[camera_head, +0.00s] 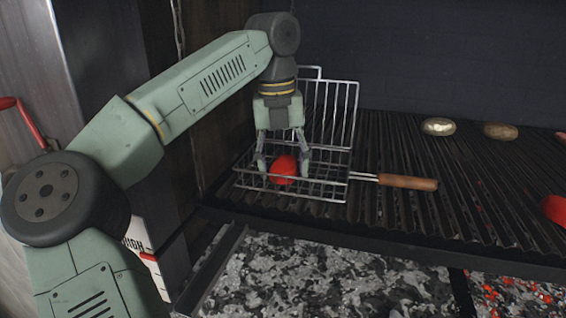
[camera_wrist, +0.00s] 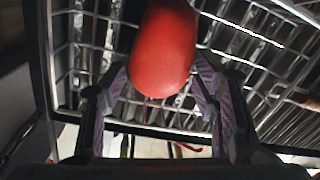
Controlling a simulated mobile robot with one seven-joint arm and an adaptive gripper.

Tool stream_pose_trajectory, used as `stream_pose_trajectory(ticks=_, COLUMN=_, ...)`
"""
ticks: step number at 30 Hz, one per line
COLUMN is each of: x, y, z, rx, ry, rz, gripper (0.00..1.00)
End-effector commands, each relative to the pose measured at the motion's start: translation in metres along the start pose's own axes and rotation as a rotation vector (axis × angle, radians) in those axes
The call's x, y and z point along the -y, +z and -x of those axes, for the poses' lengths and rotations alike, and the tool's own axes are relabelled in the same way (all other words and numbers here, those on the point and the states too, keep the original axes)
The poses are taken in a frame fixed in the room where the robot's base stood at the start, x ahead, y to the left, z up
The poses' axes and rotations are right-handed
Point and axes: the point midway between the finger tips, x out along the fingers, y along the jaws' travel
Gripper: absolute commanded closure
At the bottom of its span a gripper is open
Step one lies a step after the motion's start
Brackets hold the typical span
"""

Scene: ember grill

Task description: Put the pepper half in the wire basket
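The red pepper half (camera_head: 284,168) is inside the wire basket (camera_head: 340,122), low down near its floor. In the wrist view the pepper half (camera_wrist: 163,48) shows as a smooth red oblong over the wires. My gripper (camera_head: 284,172) points down into the basket with one finger on each side of the pepper half. Its fingers are spread, with a small gap showing at the left finger. In the wrist view my gripper (camera_wrist: 160,66) has its tips close to the pepper's sides. The exact contact with the basket floor is hidden.
The basket's lid stands open at the back, and its wooden handle (camera_head: 408,183) points right. The basket rests on the dark grill grate (camera_head: 470,200). Two potato-like pieces (camera_head: 439,126) (camera_head: 500,131) and another red piece (camera_head: 554,208) lie to the right. Ash and embers (camera_head: 310,275) are below.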

Motion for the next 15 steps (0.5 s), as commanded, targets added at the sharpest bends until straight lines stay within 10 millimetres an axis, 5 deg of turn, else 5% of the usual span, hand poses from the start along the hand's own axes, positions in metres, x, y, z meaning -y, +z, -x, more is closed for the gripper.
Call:
stream_pose_trajectory(ticks=6, x=0.0001, y=-0.0001, z=0.0002, rx=0.000, ry=0.000, rz=0.000, gripper=0.30)
stream_pose_trajectory(ticks=15, x=0.0004, y=-0.0001, z=0.0027, rx=0.000, ry=0.000, rz=0.000, gripper=0.30)
